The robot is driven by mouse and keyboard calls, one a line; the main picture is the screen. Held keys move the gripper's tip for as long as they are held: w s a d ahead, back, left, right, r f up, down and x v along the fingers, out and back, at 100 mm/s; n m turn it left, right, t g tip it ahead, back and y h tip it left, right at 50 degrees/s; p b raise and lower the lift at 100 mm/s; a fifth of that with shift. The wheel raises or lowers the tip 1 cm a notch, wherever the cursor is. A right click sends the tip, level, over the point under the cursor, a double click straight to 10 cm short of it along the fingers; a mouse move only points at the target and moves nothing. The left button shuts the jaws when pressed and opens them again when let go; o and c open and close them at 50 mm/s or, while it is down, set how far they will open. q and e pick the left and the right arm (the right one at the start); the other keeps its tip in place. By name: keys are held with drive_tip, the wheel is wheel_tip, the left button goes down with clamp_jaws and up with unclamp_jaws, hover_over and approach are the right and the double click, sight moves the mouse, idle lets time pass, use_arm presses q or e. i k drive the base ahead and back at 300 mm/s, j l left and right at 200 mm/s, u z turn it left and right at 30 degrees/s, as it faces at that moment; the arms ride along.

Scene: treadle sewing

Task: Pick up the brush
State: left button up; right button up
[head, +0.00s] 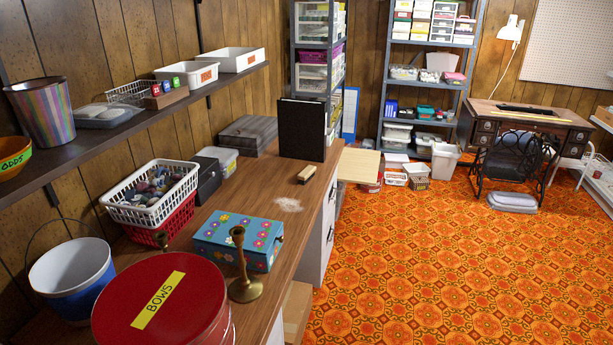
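A small brush (307,174) with a tan wooden back lies on the wooden counter (262,199), near its right edge and in front of a black upright binder. Nothing touches the brush from above. Neither of my grippers shows in the head view.
A flowered blue box (238,240), a brass candlestick (243,270) and a red BOWS tin (163,306) stand nearer on the counter. The black binder (302,130) stands behind the brush. A wall shelf (110,133) overhangs the left. Orange patterned floor (420,260) is open at right.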

sight(305, 175)
drive_tip(key=i+l, duration=0.1)
drive_tip(key=l, duration=0.3)
drive_tip(key=i+l+u, duration=0.1)
drive_tip(key=l, duration=0.25)
drive_tip(key=i+l+u, duration=0.25)
drive_tip(key=i+l, duration=0.2)
drive_tip(key=l, duration=0.3)
drive_tip(key=i+l+u, duration=0.15)
drive_tip(key=l, duration=0.25)
drive_tip(key=i+l+u, duration=0.1)
drive_tip(key=i+l, duration=0.15)
drive_tip(key=l, duration=0.15)
drive_tip(key=i+l+u, duration=0.15)
drive_tip(key=i, duration=0.2)
drive_tip(key=i+l+u, duration=0.1)
drive_tip(key=i, duration=0.3)
drive_tip(key=i+l+u, duration=0.15)
drive_tip(key=i, duration=0.2)
